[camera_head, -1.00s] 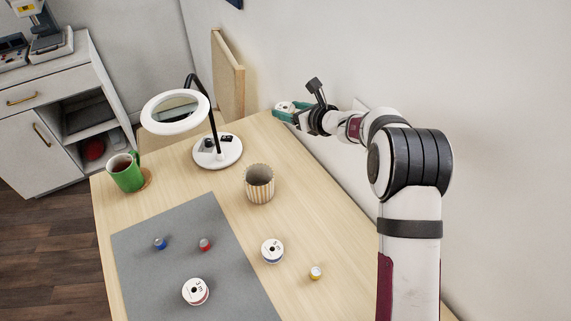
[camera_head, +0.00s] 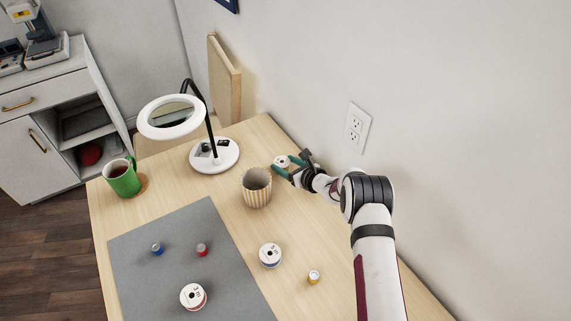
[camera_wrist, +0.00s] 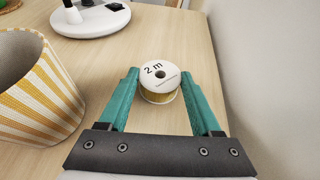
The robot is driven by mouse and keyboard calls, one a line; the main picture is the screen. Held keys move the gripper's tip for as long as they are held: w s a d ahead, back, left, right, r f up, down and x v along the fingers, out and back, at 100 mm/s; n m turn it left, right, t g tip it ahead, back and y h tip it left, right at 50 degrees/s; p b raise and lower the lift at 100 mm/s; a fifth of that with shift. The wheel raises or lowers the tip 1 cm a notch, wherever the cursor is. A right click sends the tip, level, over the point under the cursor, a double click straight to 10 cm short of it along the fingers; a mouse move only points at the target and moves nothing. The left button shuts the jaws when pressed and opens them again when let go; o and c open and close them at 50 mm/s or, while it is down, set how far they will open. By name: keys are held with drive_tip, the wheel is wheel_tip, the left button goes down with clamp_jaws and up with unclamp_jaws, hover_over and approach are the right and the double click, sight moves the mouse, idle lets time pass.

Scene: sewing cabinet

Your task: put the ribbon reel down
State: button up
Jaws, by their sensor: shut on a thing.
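The ribbon reel in my grip (camera_head: 281,161) has white flanges and gold ribbon; its face reads "2 m" in the wrist view (camera_wrist: 158,72). My gripper (camera_head: 287,167) is shut on this reel, with teal fingers on both sides of it in the wrist view (camera_wrist: 160,82). The reel is upright, face up, low over the table right of the striped basket. I cannot tell whether its underside touches the wood. Another reel with blue ribbon (camera_head: 270,254) lies on the table, and one with red ribbon (camera_head: 193,296) lies on the grey mat.
The striped basket (camera_head: 256,189) stands left of my gripper. The ring lamp (camera_head: 214,156) is behind it. The grey mat (camera_head: 180,225) carries a blue spool (camera_head: 157,249) and a red spool (camera_head: 202,249). A yellow spool (camera_head: 314,277) and green mug (camera_head: 122,178) stand on the wood. The wall is close right.

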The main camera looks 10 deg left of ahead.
drive_tip(key=o, duration=1.3)
